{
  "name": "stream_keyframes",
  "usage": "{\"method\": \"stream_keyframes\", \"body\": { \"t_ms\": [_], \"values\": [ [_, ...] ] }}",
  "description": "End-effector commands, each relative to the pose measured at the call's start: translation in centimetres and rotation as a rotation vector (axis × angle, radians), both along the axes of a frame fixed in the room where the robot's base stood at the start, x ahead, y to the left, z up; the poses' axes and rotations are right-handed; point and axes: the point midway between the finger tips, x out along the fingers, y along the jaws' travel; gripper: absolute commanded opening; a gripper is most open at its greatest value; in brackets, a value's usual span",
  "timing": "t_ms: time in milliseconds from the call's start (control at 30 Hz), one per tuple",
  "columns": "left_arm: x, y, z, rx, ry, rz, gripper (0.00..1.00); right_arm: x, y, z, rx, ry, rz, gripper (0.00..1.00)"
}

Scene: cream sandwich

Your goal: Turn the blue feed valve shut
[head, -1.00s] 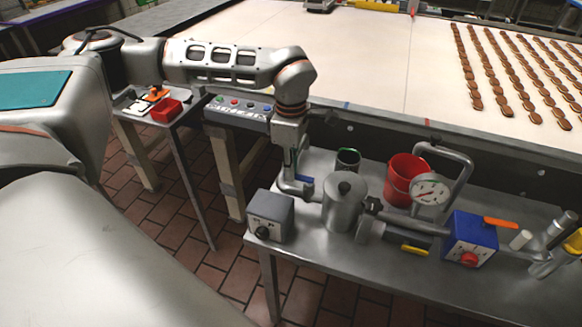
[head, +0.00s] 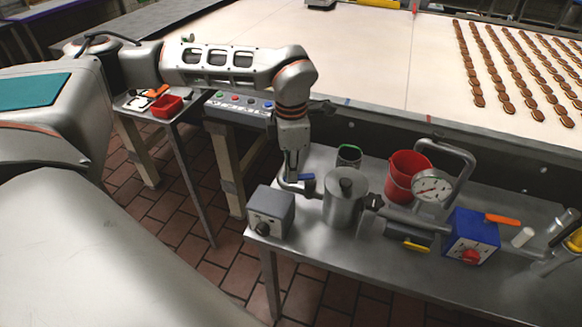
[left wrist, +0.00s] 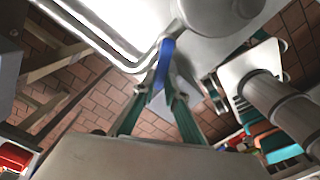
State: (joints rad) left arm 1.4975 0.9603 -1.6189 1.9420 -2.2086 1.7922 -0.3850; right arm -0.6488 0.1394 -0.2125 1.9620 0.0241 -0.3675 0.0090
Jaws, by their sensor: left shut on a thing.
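The blue feed valve handle (head: 307,177) shows on the pipe elbow left of the steel pot (head: 344,203) in the head view. In the left wrist view the blue handle (left wrist: 166,58) is a narrow strip running down between my fingers. My left gripper (head: 291,172) comes down onto it from above. In the left wrist view its two green-sided fingers (left wrist: 160,88) are closed on the handle. The finger contact is partly hidden in the head view. My right gripper is not in view.
A grey box with a black knob (head: 270,212) stands front left of the valve. The conveyor (head: 330,60) runs behind.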

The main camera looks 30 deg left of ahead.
Motion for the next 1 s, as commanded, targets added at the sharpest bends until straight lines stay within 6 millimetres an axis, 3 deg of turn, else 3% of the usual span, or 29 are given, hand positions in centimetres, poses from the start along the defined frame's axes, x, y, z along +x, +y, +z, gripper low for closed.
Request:
{"method": "stream_keyframes", "body": {
  "t_ms": [1000],
  "values": [
    [-1.5, -4.1, 0.0, -0.002, 0.0, 0.904, 0.0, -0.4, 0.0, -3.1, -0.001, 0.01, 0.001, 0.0]
  ]
}}
